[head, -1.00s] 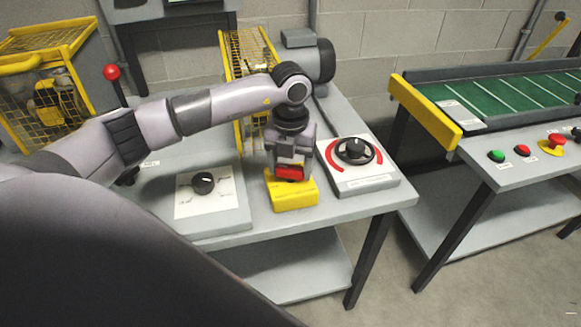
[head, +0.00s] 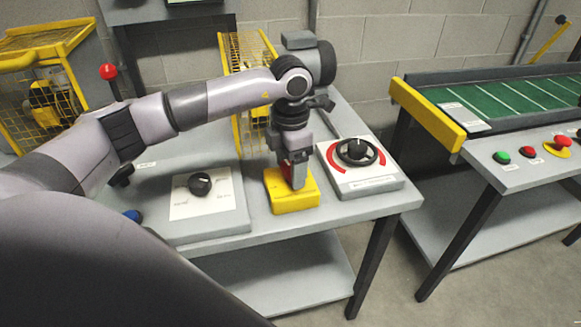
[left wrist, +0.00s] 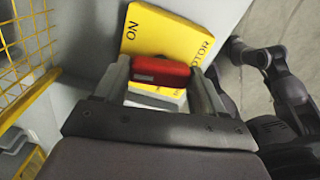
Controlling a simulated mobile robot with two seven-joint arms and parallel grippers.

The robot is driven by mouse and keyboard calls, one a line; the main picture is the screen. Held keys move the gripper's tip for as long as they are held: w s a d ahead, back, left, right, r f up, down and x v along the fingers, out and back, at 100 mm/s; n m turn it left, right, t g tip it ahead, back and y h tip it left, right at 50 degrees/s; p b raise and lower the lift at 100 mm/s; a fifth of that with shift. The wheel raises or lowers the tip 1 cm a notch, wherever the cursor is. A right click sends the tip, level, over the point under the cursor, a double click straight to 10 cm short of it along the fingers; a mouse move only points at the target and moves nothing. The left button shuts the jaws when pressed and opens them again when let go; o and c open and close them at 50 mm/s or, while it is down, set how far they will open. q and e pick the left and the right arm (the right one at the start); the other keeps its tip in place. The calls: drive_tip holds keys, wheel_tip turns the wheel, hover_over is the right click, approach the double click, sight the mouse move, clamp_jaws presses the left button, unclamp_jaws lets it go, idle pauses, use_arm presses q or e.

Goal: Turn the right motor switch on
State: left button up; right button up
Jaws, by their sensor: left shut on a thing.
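The motor switch is a yellow box (head: 278,202) at the front of the grey bench, with a red handle on top. In the left wrist view the box (left wrist: 160,35) carries the words ON and MOTOR. My left gripper (head: 295,178) points down over the box. Its fingers (left wrist: 160,85) are shut on the red handle (left wrist: 159,71), which lies crosswise between them. The gripper hides most of the handle in the head view, so its exact setting cannot be told.
A dial with a black knob (head: 199,185) stands left of the box; a panel with a black handwheel (head: 357,151) stands close on the right. Yellow mesh guards (head: 250,60) are behind. A conveyor (head: 510,92) with push buttons is farther right, across a gap.

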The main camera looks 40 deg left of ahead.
use_arm(q)
drive_tip(key=shift+m, duration=1.1)
drive_tip(key=o, duration=1)
drive_tip(key=shift+o, duration=0.2)
drive_tip(key=shift+r, duration=0.1)
